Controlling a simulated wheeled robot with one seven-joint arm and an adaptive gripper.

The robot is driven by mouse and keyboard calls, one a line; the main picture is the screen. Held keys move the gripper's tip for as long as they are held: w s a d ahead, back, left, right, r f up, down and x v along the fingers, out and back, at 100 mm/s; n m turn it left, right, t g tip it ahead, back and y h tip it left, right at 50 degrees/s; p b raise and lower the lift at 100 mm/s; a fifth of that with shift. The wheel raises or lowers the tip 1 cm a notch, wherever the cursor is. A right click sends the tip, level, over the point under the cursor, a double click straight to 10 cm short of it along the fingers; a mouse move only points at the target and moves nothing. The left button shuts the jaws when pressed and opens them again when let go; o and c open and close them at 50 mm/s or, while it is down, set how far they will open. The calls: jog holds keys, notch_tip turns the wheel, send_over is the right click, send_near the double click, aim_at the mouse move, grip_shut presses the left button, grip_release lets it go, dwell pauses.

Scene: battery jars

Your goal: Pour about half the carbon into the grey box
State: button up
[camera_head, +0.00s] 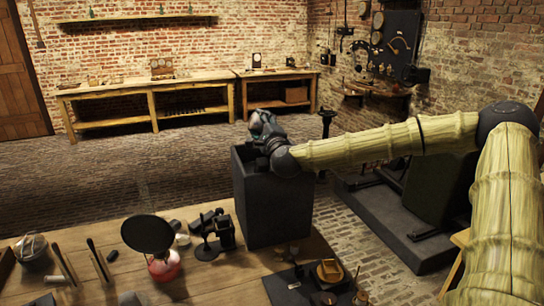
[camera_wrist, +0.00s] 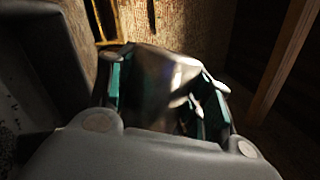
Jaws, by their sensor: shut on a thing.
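The grey box (camera_head: 276,205) is tall and dark and stands at the far edge of the wooden table. My gripper (camera_head: 262,124) is at the top of the box, near its back rim. In the wrist view its green-padded fingers (camera_wrist: 163,92) are shut on a shiny dark vessel (camera_wrist: 160,72), which looks like glass or metal. The vessel seems tilted, but its mouth and contents cannot be made out. No carbon can be told apart in either view. The inside of the box is mostly hidden. A grey surface at the left of the wrist view (camera_wrist: 45,60) may be the box wall.
Benches stand along the back wall. Machinery stands right of the box.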

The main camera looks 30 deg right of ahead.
jog(key=shift+d+r+m+b, duration=0.15)
jog(key=shift+m+b, duration=0.25)
jog(key=shift+b, duration=0.2)
dwell(0.4)
jog(key=shift+r+p, duration=0.25)
jog(key=shift+p, duration=0.5)
jog(key=n+p, duration=0.1)
jog(key=a+n+p, duration=0.1)
jog(key=p, duration=0.1)
jog(key=n+p, duration=0.1)
jog(key=p, duration=0.1)
jog(key=shift+w+a+f+n+y, duration=0.2)
jog(key=shift+a+f+n+y, duration=0.1)
jog(key=shift+f+n, duration=0.1)
jog(key=shift+r+n+p, duration=0.15)
jog(key=shift+n+p, duration=0.45)
jog(key=shift+p, duration=0.4)
jog(key=shift+a+f, duration=0.15)
jog(key=shift+f, duration=0.1)
jog(key=shift+w+r+n+p, duration=0.1)
jog(key=shift+r+n+p, duration=0.1)
jog(key=shift+n+p, duration=0.25)
jog(key=shift+p, duration=0.35)
